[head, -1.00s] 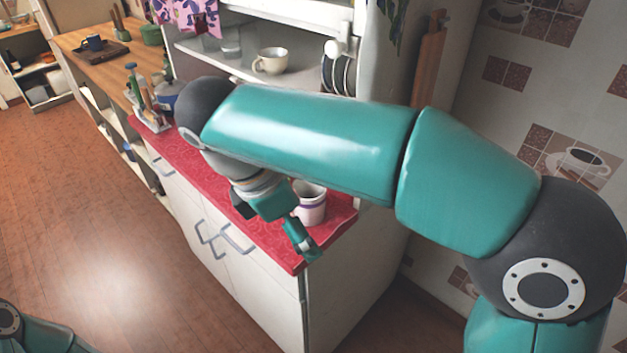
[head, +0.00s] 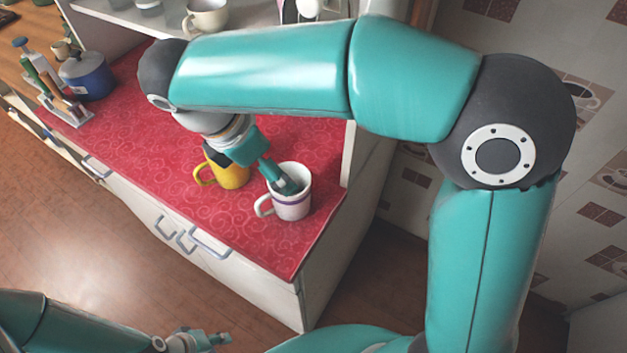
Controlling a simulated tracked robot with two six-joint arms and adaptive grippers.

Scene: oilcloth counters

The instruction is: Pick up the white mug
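The white mug (head: 292,205) has a purple band and stands upright on the red counter, its handle to the left. My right gripper (head: 279,180) comes down from the upper left; one teal finger reaches over the mug's rim into its opening. The other finger is not clearly visible, so I cannot tell how far apart they are. The mug appears to rest on the counter. My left gripper (head: 210,341) is low in the picture, away from the mug; its finger opening is too small to make out.
A yellow mug (head: 232,176) stands just left of the white mug, partly behind my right gripper. A blue pot (head: 88,76) and a utensil rack (head: 68,112) are at the counter's far left. A cream cup (head: 207,16) sits on the shelf. The red counter's (head: 190,205) front is clear.

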